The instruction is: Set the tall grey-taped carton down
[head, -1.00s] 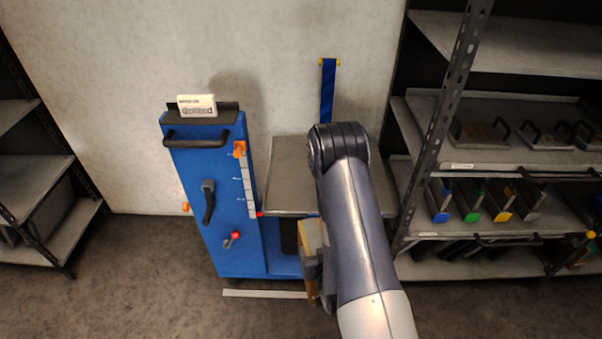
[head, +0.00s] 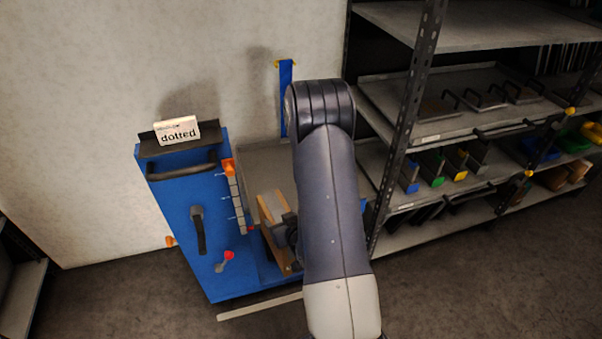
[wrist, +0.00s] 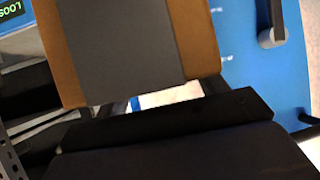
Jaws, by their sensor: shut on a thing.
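The tall brown carton with a grey tape band (head: 273,208) is upright, slightly tilted in the head view, beside the blue machine. My gripper (head: 284,232) is shut on it, partly hidden by my arm. In the wrist view the carton (wrist: 198,40) fills the upper middle, its wide grey band running along it, above the dark gripper body (wrist: 170,122). In the head view the carton overlaps the grey metal tray (head: 255,158) behind it. I cannot tell whether its hidden bottom touches anything.
The blue machine (head: 180,220) with levers and a "dotted" card (head: 178,132) stands left of the carton. A metal shelf rack (head: 400,140) with trays and coloured bins stands close on the right. A pale strip (head: 258,306) lies on the floor in front.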

